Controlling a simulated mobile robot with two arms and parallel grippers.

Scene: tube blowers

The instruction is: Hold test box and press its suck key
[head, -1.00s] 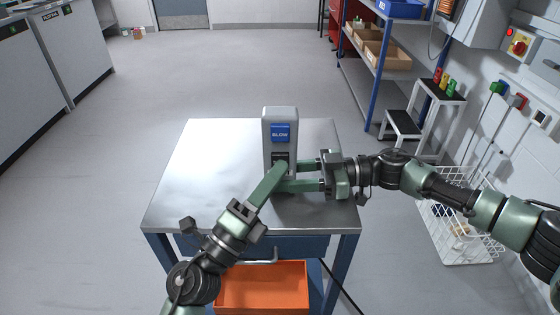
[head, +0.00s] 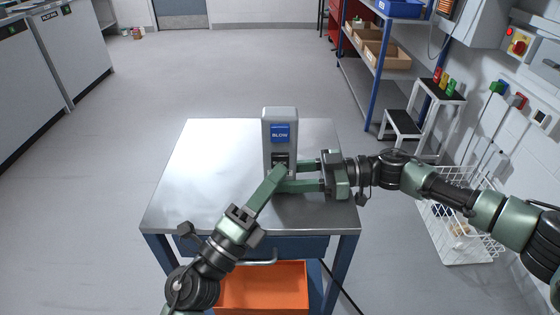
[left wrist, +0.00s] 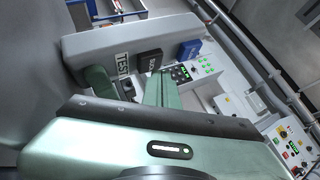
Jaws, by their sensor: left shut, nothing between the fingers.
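The test box (head: 268,150) is a grey upright box on the metal table, with a blue key marked BLOW (head: 280,133) high on its front. A dark key (head: 280,157) sits below it. My left gripper (head: 281,168) is shut and empty, its tip at or just under the dark key; contact is not clear. My right gripper (head: 306,177) comes from the right, one finger across the box's lower front, the other running behind it. In the left wrist view, the box shows a TEST label (left wrist: 122,63), black key (left wrist: 150,61) and blue key (left wrist: 188,49).
The metal table (head: 195,175) is otherwise clear. An orange drawer or bin (head: 265,288) is below its front. A white wire basket (head: 460,235) stands on the floor at right, near a small step stool (head: 405,125) and a blue-framed shelf (head: 375,80).

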